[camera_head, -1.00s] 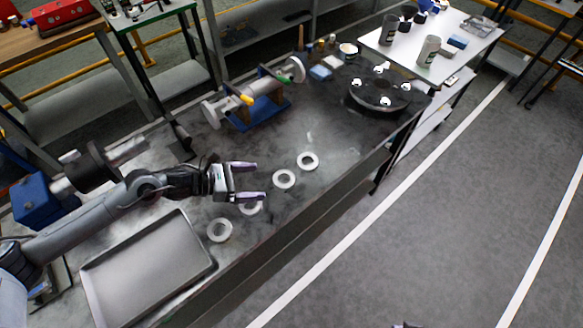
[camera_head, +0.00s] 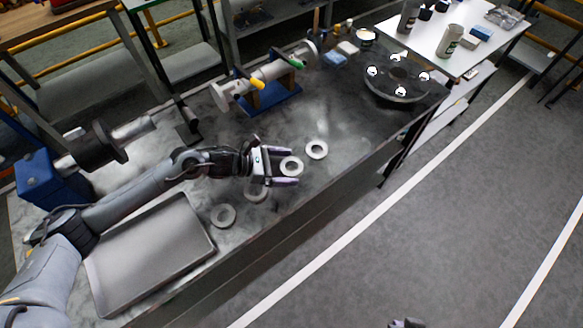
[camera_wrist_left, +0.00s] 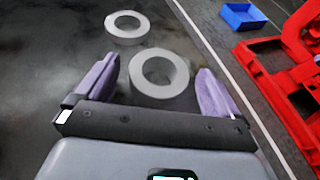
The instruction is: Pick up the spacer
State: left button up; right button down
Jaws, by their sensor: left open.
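Several pale grey ring spacers lie flat in a row on the dark bench. In the head view, one spacer (camera_head: 291,160) is by the fingers of my left gripper (camera_head: 292,168). A farther spacer (camera_head: 316,149) lies up and to the right, a third (camera_head: 256,195) is partly hidden under the gripper, and another spacer (camera_head: 223,216) lies near the tray. In the left wrist view, the near spacer (camera_wrist_left: 137,76) shows between the two open purple fingers of the left gripper (camera_wrist_left: 157,68), not gripped. Its height above the bench is unclear. Only a scrap of my right gripper (camera_head: 406,323) shows at the bottom edge.
An empty grey tray (camera_head: 150,262) lies at the bench's near left. A shaft on a blue stand (camera_head: 268,98) and a black round flange (camera_head: 397,78) stand behind. The bench's front edge runs close by the spacers. A blue bin (camera_wrist_left: 243,17) and red frame show beyond.

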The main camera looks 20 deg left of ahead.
pick_arm(q)
jog(key=shift+x, duration=1.1)
jog(key=shift+c, duration=0.5)
jog(key=c, duration=1.1)
